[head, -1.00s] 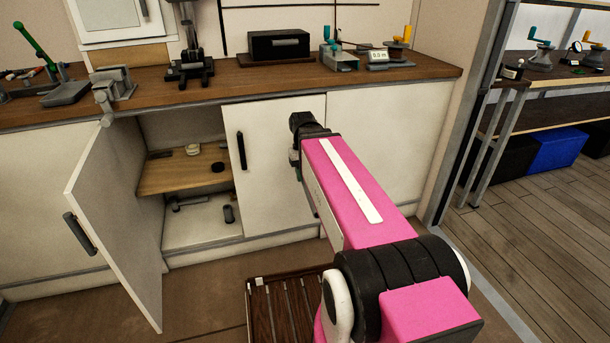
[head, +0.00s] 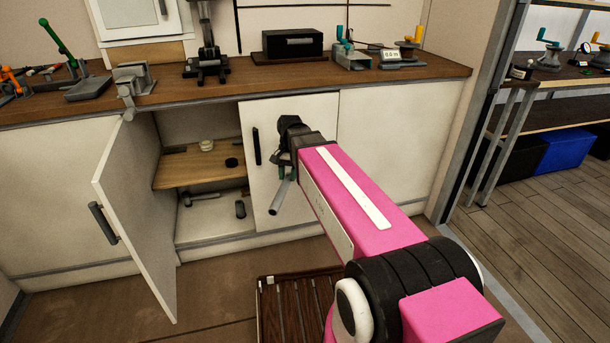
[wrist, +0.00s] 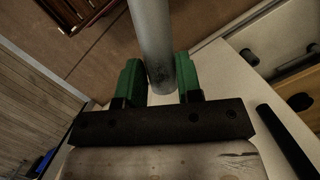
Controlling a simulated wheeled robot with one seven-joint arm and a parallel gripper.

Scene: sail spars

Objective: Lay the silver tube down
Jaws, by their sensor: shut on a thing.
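The silver tube (head: 281,195) is a plain grey cylinder. It hangs tilted below my gripper (head: 287,172), in front of the closed cabinet door, clear of the floor. In the wrist view the tube (wrist: 153,40) runs from the top edge down between the green fingers of my gripper (wrist: 161,82). My gripper is shut on the tube near one end. In the head view my pink arm and wrist partly cover the gripper.
An open cabinet door (head: 140,220) swings out at the left, with a wooden shelf (head: 190,172) and small items inside. A slatted wooden rack (head: 290,305) is on the floor below my arm. The brown worktop (head: 230,85) carries several tools.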

